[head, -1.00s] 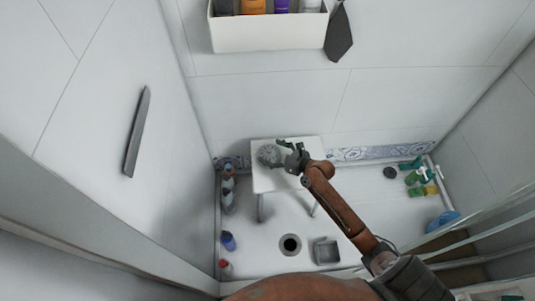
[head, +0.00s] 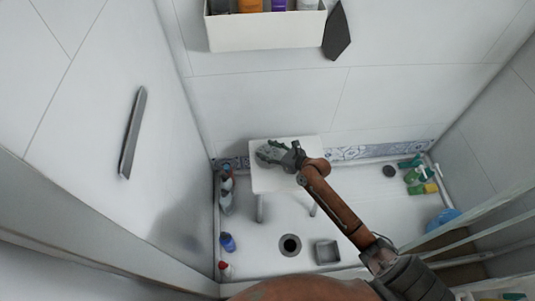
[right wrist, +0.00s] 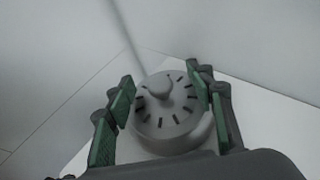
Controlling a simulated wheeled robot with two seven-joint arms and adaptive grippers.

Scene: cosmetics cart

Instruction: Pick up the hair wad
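I cannot make out a hair wad in either view. A round grey slotted disc with a central knob (right wrist: 160,88) sits on the white stool (head: 300,180). My right gripper (head: 272,150) is over the disc and largely hides it in the head view. In the right wrist view, its green-padded fingers (right wrist: 160,92) stand apart, one on each side of the disc. The gripper is open; I cannot tell whether the fingers touch the disc. My left gripper is not in view.
An open round drain hole (head: 290,245) and a grey square container (head: 327,252) are on the white floor in front of the stool. Bottles stand along the left edge. Green and yellow items (head: 420,182) lie at the right. A wall shelf (head: 265,33) holds several bottles.

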